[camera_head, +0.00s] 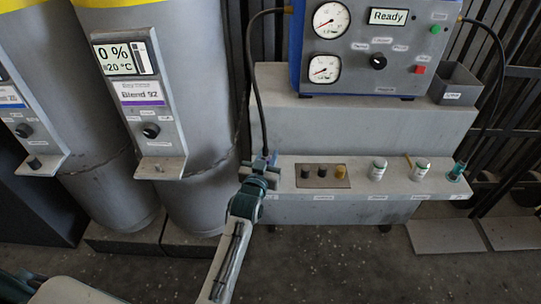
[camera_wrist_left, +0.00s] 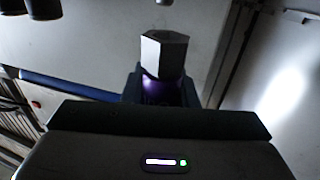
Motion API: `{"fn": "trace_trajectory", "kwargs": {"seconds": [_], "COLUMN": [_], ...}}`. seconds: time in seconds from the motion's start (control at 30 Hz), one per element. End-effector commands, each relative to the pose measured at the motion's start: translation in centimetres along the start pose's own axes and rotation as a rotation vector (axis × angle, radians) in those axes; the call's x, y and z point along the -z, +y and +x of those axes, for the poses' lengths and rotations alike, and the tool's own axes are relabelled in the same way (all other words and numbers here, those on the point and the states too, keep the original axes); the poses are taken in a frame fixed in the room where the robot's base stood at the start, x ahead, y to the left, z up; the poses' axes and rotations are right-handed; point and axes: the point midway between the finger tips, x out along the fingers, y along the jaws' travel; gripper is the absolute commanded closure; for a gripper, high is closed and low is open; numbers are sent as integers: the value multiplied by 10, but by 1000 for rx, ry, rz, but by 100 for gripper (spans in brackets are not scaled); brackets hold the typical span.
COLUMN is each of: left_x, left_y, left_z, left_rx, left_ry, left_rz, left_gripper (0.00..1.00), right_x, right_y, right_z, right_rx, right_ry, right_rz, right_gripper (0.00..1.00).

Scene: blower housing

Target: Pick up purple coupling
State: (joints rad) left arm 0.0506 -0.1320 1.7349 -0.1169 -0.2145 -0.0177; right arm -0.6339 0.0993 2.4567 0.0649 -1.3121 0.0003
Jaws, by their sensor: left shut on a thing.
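The purple coupling shows in the left wrist view (camera_wrist_left: 158,88), with a silver hexagonal end (camera_wrist_left: 163,54) above its purple band. My left gripper (camera_head: 262,168) is at the left end of the grey shelf, and its jaws are shut on the coupling. In the head view the gripper hides most of the coupling. A black hose (camera_head: 256,80) runs from the blue-edged panel down to the gripper. I cannot tell whether the coupling touches the shelf. My right gripper is not in view.
Grey tanks (camera_head: 190,60) stand left. The gauge panel (camera_head: 400,50) and an open bin (camera_head: 455,82) are above.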

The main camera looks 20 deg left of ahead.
Motion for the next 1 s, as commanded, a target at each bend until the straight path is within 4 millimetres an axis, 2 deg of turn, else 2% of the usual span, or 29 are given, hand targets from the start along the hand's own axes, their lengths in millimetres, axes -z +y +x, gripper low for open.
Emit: {"fn": "trace_trajectory", "kwargs": {"seconds": [0.3, 0.5, 0.7, 1.0], "left_x": [8, 12, 14, 14], "left_y": [-16, -22, -25, -25], "left_z": [-84, -120, -136, -139], "left_rx": [0, 0, 0, 0], "left_ry": [-1, 1, 3, 3], "left_rz": [0, 1, 0, 0], "left_gripper": [100, 100, 100, 100], "right_x": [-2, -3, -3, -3], "right_y": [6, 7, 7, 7], "right_z": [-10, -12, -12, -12], "right_rx": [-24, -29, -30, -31], "right_ry": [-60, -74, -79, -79], "right_rz": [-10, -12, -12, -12], "right_gripper": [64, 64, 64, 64]}}
